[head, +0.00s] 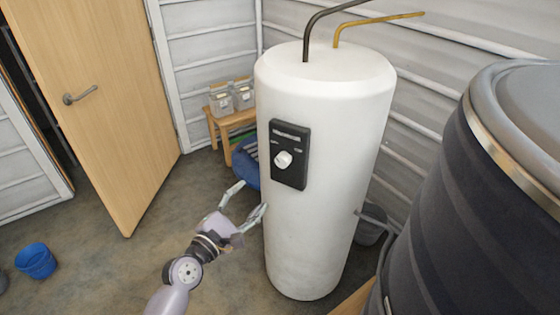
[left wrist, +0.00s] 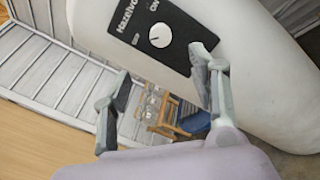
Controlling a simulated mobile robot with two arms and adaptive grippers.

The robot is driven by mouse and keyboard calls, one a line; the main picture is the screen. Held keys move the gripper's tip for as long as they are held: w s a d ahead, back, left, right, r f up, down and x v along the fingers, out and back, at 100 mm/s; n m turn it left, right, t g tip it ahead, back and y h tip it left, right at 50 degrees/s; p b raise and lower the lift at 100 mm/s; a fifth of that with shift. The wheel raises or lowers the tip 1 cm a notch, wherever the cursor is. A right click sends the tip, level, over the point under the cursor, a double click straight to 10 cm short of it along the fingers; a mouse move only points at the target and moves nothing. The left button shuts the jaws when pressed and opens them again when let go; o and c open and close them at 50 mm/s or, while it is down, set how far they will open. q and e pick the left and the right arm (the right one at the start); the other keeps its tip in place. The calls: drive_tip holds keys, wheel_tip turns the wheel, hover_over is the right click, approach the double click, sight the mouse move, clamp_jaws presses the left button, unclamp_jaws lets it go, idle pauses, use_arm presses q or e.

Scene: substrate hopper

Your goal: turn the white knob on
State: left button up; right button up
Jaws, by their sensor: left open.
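The white knob (head: 284,160) sits on a black control panel (head: 290,142) on the front of a tall white tank (head: 325,215). In the left wrist view the knob (left wrist: 159,35) shows with a pale mark on its face, below the word "ON" on the panel (left wrist: 178,22). My left gripper (head: 248,196) is open and empty, below and to the left of the panel, close to the tank. Its two fingers also show spread in the left wrist view (left wrist: 155,100). The gripper is apart from the knob. My right gripper is not in view.
A large dark drum (head: 465,215) stands at the right. A wooden stool (head: 232,125) with clear containers (head: 232,98) and a blue object (head: 246,162) are behind the tank's left side. A wooden door (head: 110,100) and a blue bucket (head: 36,261) are at left. Floor between is clear.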

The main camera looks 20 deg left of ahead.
sight(280, 163)
use_arm(q)
drive_tip(key=p+x, duration=0.1)
drive_tip(key=x, duration=1.4)
drive_tip(key=shift+w+f, duration=0.15)
drive_tip(key=shift+w, duration=0.05)
drive_tip(key=shift+c, duration=0.6)
drive_tip(key=c, duration=1)
